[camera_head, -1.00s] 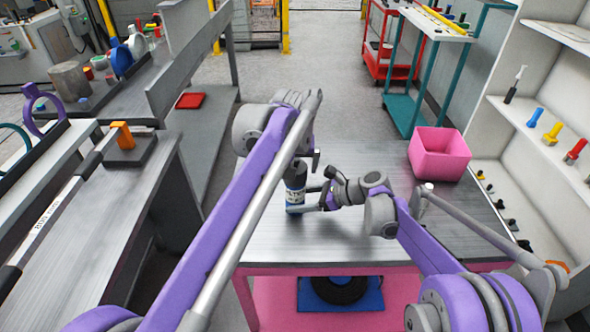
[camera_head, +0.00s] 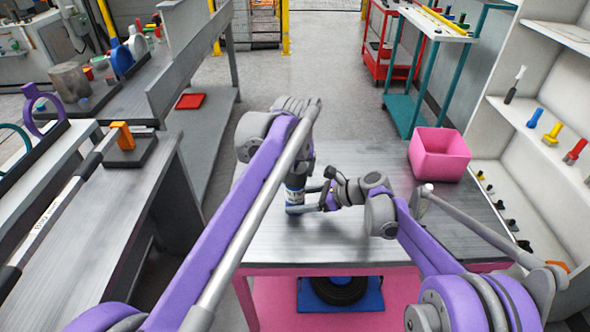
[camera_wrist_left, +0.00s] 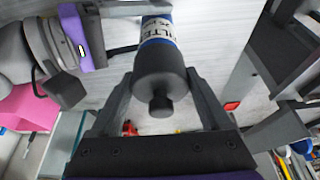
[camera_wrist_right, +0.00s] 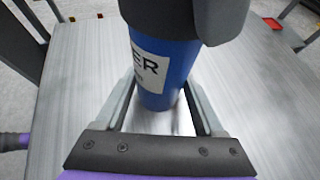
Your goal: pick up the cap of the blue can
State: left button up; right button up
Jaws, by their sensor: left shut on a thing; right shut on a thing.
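The blue can (camera_head: 294,196), with a white label, stands upright on the table (camera_head: 262,238). My right gripper (camera_wrist_right: 160,84) is shut around the can's lower body, which fills the middle of the right wrist view (camera_wrist_right: 177,62). The dark grey cap (camera_wrist_left: 160,74), with a small knob, is on the can's end in the left wrist view. My left gripper (camera_wrist_left: 163,80) is shut on the cap, one finger on each side. In the head view my left wrist hides the cap. I see no gap between cap and can.
A pink bin (camera_head: 440,155) stands at the table's back right. A blue tray holding a black ring (camera_head: 340,290) is on the shelf below. White shelves (camera_head: 550,130) with several small tools rise at right. A grey bench (camera_head: 90,215) stands at left.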

pick_arm(q)
jog(key=shift+r, duration=6.5)
pick_arm(e)
jog(key=o, duration=1.2)
jog(key=v, duration=1.2)
